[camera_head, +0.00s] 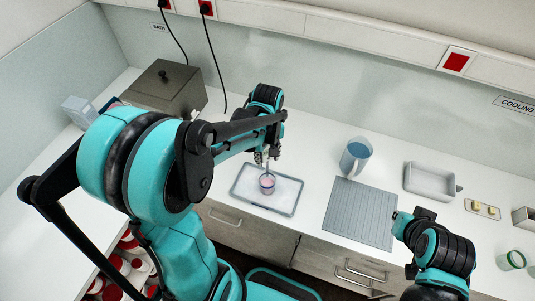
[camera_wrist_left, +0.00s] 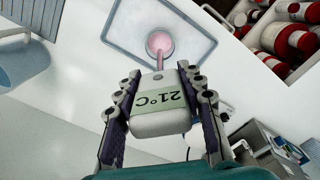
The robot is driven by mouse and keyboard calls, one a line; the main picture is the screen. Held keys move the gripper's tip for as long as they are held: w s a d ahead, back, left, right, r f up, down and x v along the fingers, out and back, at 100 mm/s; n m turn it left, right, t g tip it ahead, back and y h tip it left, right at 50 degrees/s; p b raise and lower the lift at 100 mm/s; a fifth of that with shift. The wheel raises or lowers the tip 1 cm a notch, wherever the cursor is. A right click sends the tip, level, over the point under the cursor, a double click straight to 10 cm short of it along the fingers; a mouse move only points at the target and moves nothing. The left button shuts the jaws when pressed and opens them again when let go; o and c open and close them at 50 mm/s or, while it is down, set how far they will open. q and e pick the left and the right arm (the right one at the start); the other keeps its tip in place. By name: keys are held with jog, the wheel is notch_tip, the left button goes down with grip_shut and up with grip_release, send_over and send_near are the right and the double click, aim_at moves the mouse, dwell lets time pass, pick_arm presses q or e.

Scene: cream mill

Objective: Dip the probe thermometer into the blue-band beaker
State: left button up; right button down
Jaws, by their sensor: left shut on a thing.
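My left gripper (camera_head: 262,157) is above the tray in the head view. In the left wrist view, my left gripper (camera_wrist_left: 160,92) is shut on the white body of the probe thermometer (camera_wrist_left: 160,122), whose display reads 21°C. The thin probe points at a small beaker (camera_head: 267,187) with pink contents, also in the left wrist view (camera_wrist_left: 159,41). The probe overlaps the beaker's mouth; I cannot tell how deep its tip is. The band's colour is not clear. My right gripper (camera_head: 404,222) is beside the grey mat, its fingers unclear.
The beaker stands on a shallow tray (camera_head: 246,201). A blue jug (camera_head: 355,158) stands behind a grey ribbed mat (camera_head: 360,211). A grey bin (camera_head: 430,181) and a green-banded beaker (camera_head: 511,260) are at the right. A lidded metal box (camera_head: 166,91) stands at the back left.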

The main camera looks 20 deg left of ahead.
aim_at(268, 160)
pick_arm(q)
jog(key=shift+f+b, duration=3.35)
jog(key=shift+f, duration=0.75)
jog(key=shift+r, duration=0.1)
jog(key=shift+r+p, duration=4.1)
jog(key=shift+r, duration=1.45)
jog(key=shift+f+m, duration=0.1)
jog(key=shift+m, duration=0.7)
jog(key=shift+m+b, duration=0.3)
jog(key=shift+m, duration=1.1)
